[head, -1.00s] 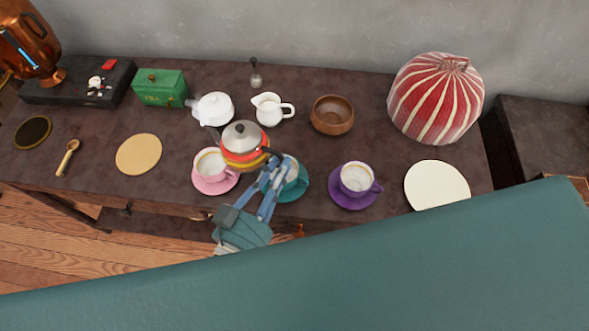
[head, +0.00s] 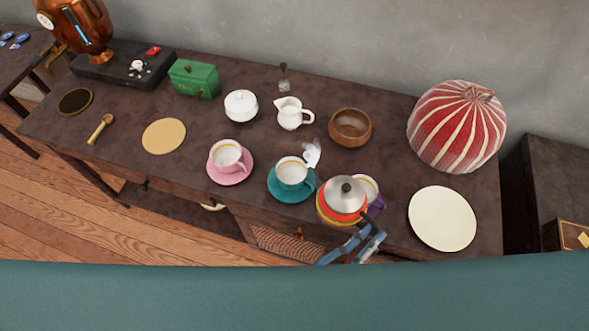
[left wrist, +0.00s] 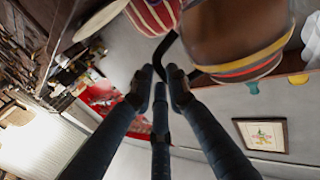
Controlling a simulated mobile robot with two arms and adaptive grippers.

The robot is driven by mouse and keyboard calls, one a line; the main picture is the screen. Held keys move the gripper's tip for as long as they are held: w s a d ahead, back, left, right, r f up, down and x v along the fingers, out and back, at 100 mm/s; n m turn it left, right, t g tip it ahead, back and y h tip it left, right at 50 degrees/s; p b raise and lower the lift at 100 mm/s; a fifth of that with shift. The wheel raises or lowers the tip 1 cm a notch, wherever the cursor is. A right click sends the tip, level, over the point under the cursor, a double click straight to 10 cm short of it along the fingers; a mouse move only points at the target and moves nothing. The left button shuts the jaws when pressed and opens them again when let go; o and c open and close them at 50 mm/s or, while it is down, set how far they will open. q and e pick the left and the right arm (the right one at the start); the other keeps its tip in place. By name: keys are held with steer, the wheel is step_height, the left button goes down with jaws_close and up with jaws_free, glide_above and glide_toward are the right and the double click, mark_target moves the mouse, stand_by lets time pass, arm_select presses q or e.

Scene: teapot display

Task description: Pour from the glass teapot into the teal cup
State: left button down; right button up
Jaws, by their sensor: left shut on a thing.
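The teapot (head: 338,211), with a grey metal lid, red, orange and yellow bands and a dark handle, is held by my left gripper (head: 368,231) above the table's front edge. It partly covers the purple cup. The teal cup (head: 291,173) stands upright on its teal saucer (head: 286,195), just left of the teapot. A pale wisp, perhaps steam, is beside the cup's upper right; the spout is hard to make out. In the left wrist view, the gripper (left wrist: 168,77) is shut on the black handle (left wrist: 160,50) of the brownish teapot (left wrist: 235,35). My right gripper is not in view.
A pink cup (head: 226,154) stands left of the teal one, and the purple cup (head: 371,189) is behind the teapot. A white creamer (head: 291,114), a wooden bowl (head: 350,127) and a white pot (head: 241,106) stand behind. A cream plate (head: 442,218) lies to the right.

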mark_target(364, 217)
arm_select(q)
steer(key=shift+w+a+r, duration=0.1)
steer(key=shift+w+r, duration=0.05)
steer(key=shift+r, duration=0.2)
steer(key=w+a+r+n, duration=0.1)
steer(key=r+n, duration=0.1)
steer(key=n, duration=0.1)
steer(key=shift+w+a, duration=0.35)
steer(key=shift+w, duration=0.05)
steer(key=shift+w+a+n+b, duration=0.35)
steer(key=shift+n+b, duration=0.15)
stand_by(1.5)
steer(key=shift+w+a+r+n, duration=0.45)
steer(key=shift+w+n, duration=0.05)
steer(key=shift+w, duration=0.05)
stand_by(3.8)
